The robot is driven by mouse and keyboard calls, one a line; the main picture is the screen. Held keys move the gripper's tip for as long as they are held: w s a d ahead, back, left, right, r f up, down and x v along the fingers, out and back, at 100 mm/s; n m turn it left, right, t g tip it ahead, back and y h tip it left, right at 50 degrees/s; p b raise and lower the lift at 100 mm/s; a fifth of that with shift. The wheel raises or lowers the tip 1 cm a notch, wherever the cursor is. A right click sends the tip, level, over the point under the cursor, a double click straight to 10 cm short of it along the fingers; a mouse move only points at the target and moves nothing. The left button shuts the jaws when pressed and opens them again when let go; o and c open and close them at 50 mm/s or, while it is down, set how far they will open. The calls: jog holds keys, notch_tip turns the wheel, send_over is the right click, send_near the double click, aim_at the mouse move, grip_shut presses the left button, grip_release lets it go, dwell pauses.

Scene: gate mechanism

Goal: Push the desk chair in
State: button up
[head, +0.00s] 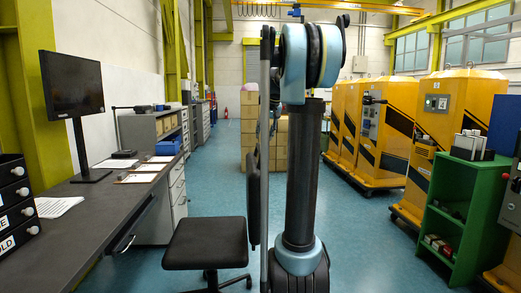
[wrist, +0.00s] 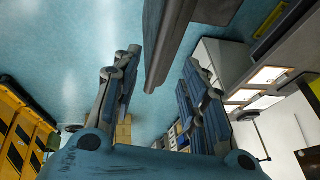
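The desk chair (head: 205,243) stands in the aisle beside the desk (head: 85,222), its black seat level and partly beside the desk's front edge. Its dark backrest (head: 254,205) stands upright, seen nearly edge-on, on the seat's right side. In the head view my arm hides most of my gripper. In the wrist view, which is upside down, my gripper (wrist: 161,57) is open, with its two fingers spread apart. The backrest (wrist: 170,45) shows between the fingers. I cannot tell whether either finger touches it. A dark part, probably the seat, is at the top right.
A monitor (head: 72,85), papers and black drawers (head: 15,195) are on the desk. White drawers (head: 177,190) stand under its far part. Cardboard boxes (head: 250,130) are behind. Yellow machines (head: 385,130) and a green shelf (head: 455,210) line the right. The blue floor between is clear.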

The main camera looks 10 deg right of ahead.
aim_at(260, 148)
jog(key=x, duration=0.8)
jog(key=shift+w+f, duration=0.1)
grip_shut()
